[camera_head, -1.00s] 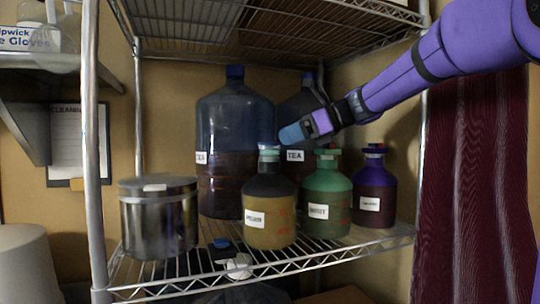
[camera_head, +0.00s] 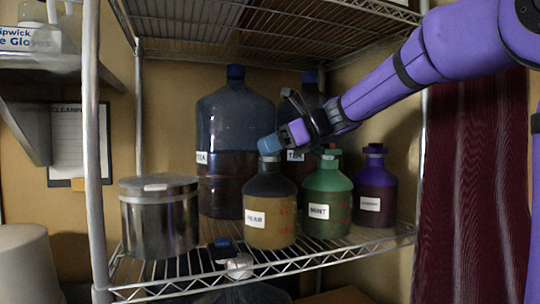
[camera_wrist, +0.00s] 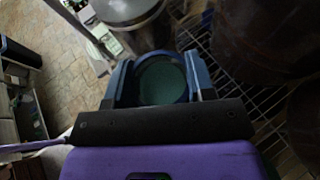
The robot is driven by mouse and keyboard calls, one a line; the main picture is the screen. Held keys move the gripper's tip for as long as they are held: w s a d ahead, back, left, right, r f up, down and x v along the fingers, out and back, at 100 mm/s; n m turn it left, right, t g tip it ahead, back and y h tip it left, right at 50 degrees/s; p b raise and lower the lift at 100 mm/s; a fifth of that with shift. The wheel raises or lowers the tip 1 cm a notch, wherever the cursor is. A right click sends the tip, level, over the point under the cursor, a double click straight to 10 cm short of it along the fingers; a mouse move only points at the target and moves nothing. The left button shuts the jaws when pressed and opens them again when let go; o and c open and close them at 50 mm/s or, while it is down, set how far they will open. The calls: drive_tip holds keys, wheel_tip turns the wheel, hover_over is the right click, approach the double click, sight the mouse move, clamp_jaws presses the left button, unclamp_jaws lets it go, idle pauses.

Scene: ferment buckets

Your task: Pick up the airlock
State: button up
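My gripper (camera_head: 268,145) is at the top of the front bottle labelled PEAR (camera_head: 268,210), a dark-shouldered bottle with a tan lower part. In the wrist view, my two blue fingers (camera_wrist: 161,78) stand apart on either side of a round dark teal top piece (camera_wrist: 161,82). I see no clear gap at its sides and cannot tell whether the fingers touch it. In the head view, my fingers hide that top piece. No part is plainly marked as the airlock. A small white fitting (camera_head: 239,266) and a blue cap (camera_head: 221,243) are low at the shelf's front.
A green MINT bottle (camera_head: 327,205) and a dark purple-capped bottle (camera_head: 374,195) stand to the right. A large blue-capped carboy (camera_head: 235,120) and another one (camera_head: 310,95) stand behind. A metal pot (camera_head: 160,220) is at left. The wire shelf's post (camera_head: 92,150) and upper rack (camera_head: 240,30) bound the space.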

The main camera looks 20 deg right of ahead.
drive_tip(key=shift+c, duration=0.3)
drive_tip(key=shift+r, duration=0.55)
wheel_tip(320, 180, up, 3)
drive_tip(key=shift+s+f, duration=0.15)
drive_tip(key=s+d+r, duration=0.1)
drive_tip(key=s+d, duration=0.1)
drive_tip(key=s, duration=1.3)
drive_tip(key=shift+d, duration=0.25)
drive_tip(key=shift+w+a+f, duration=0.4)
drive_tip(key=shift+w, duration=1.95)
drive_tip(key=shift+w+a+f, duration=0.4)
drive_tip(key=shift+w+f, duration=0.05)
drive_tip(key=shift+w, duration=1.95)
drive_tip(key=shift+w+a+f, duration=0.4)
drive_tip(key=shift+w, duration=1.95)
